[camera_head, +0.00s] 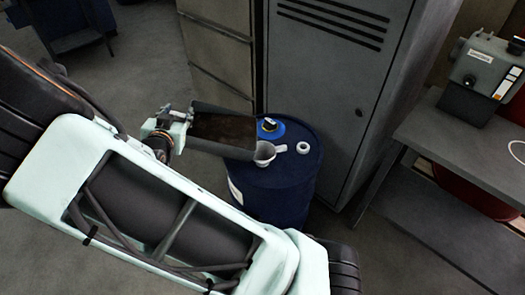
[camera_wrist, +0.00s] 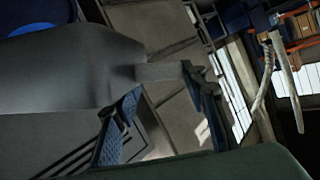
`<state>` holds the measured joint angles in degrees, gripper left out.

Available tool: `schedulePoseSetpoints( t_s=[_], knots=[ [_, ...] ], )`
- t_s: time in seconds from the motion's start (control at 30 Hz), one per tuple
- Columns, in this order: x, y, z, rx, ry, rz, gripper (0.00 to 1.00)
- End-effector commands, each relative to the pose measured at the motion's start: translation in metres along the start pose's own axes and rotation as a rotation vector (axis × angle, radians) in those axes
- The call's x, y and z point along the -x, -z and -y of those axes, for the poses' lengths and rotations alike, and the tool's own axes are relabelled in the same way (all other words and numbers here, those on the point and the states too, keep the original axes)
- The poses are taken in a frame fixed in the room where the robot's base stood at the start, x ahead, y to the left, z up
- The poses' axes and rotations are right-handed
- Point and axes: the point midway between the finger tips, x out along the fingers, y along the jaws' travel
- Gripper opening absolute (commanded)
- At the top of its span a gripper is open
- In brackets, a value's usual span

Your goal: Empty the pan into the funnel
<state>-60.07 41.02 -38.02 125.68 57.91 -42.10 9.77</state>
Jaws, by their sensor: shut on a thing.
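A dark rectangular pan (camera_head: 225,133) with a brown, dark-looking content is in the head view, over the left part of a blue drum. My gripper (camera_head: 175,125) is shut on the pan's handle at its left side. In the wrist view my gripper (camera_wrist: 163,77) holds the grey handle, and the pan's grey outer side (camera_wrist: 75,70) fills the upper left. A pale funnel (camera_head: 266,153) stands on the drum top, just right of the pan's near right corner. Whether the pan touches the funnel, and its exact tilt, I cannot tell.
The blue drum (camera_head: 273,192) also carries a blue round item with a black top (camera_head: 270,127) and a white ring (camera_head: 303,147). Grey lockers (camera_head: 325,85) stand close behind. A grey workbench (camera_head: 455,150) with a machine (camera_head: 484,73) is at right.

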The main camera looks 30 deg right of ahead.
Motion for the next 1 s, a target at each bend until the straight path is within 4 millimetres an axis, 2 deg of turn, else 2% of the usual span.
schedulePoseSetpoints(
  t_s=[0.57,1.0],
  knots=[
    [0.001,0.006,-0.001,-0.023,0.007,-0.002,0.0],
    [0.007,0.023,-0.007,-0.113,0.037,0.0,0.0]
  ],
)
